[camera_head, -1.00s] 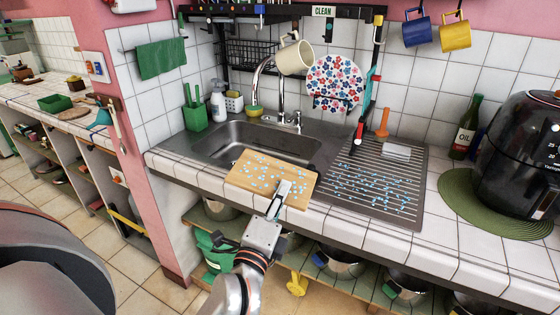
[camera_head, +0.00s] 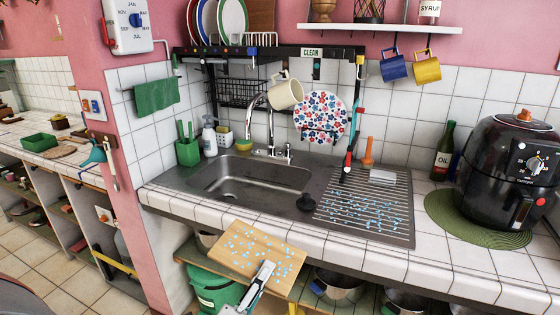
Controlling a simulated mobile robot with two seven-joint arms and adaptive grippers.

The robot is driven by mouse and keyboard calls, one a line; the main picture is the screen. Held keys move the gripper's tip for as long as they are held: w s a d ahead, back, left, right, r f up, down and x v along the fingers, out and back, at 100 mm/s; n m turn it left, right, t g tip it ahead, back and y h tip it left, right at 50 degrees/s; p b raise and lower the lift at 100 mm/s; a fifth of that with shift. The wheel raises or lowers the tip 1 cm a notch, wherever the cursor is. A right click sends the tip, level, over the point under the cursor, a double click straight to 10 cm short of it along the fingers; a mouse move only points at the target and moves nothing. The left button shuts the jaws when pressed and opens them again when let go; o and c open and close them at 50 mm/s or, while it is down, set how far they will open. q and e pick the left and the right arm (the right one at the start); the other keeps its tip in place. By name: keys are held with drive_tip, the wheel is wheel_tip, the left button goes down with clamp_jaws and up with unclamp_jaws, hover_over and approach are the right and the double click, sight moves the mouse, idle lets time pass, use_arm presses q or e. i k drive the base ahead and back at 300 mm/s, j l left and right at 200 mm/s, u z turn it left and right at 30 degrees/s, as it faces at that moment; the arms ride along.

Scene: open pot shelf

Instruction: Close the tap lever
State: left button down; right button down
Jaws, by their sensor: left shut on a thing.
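The chrome tap (camera_head: 249,118) rises behind the steel sink (camera_head: 250,182), its spout curving over the basin. Its small lever (camera_head: 288,152) is at the right of the tap base. I cannot tell from its size here how far it is turned. My left gripper (camera_head: 264,270) is shut on the edge of a wooden board (camera_head: 245,243) with pale blue drops on it. The board is held tilted in front of the counter edge, below and apart from the tap. My right gripper is not in view.
A black plug (camera_head: 306,202) sits beside the sink. The wet drainboard (camera_head: 365,205) is at the right.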

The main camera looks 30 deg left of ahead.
sight(286, 145)
drive_tip(key=k+j+u, duration=0.1)
drive_tip(key=u, duration=0.25)
drive_tip(key=k+j+u, duration=0.15)
drive_tip(key=u, duration=0.2)
